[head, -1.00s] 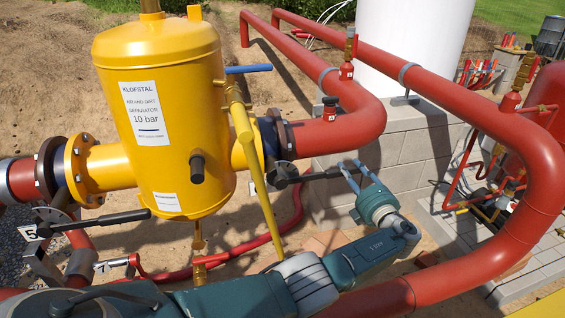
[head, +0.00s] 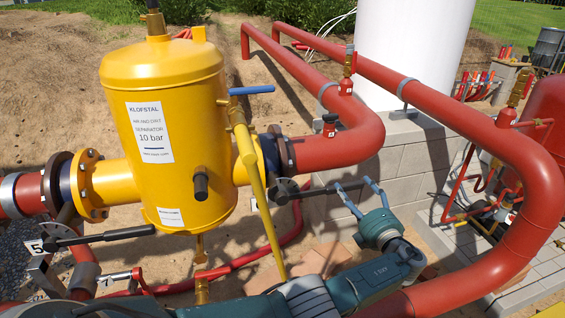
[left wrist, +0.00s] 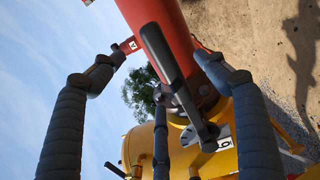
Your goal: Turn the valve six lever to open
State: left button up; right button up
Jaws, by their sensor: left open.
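The valve six lever (head: 316,190) is a dark bar on a round hub, right of the yellow separator, pointing right. In the left wrist view the lever (left wrist: 165,62) runs down the middle to its hub, beside a white tag (left wrist: 222,140) that seems to read 6. My left gripper (head: 354,183) is open at the lever's free end. In the left wrist view its fingers (left wrist: 158,55) stand either side of the lever, with gaps showing. Contact cannot be told. My right gripper is not in view.
The yellow separator (head: 170,130) stands to the left, with the valve five lever (head: 105,234) below it. A yellow diagonal bar (head: 258,195) stands close by the hub. The thick red pipe (head: 520,170) curves around my arm on the right. A block plinth (head: 415,155) lies behind.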

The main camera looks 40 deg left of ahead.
pick_arm(q)
jog(key=p+v, duration=0.2)
jog(key=v, duration=0.2)
jog(key=shift+s+d, duration=0.1)
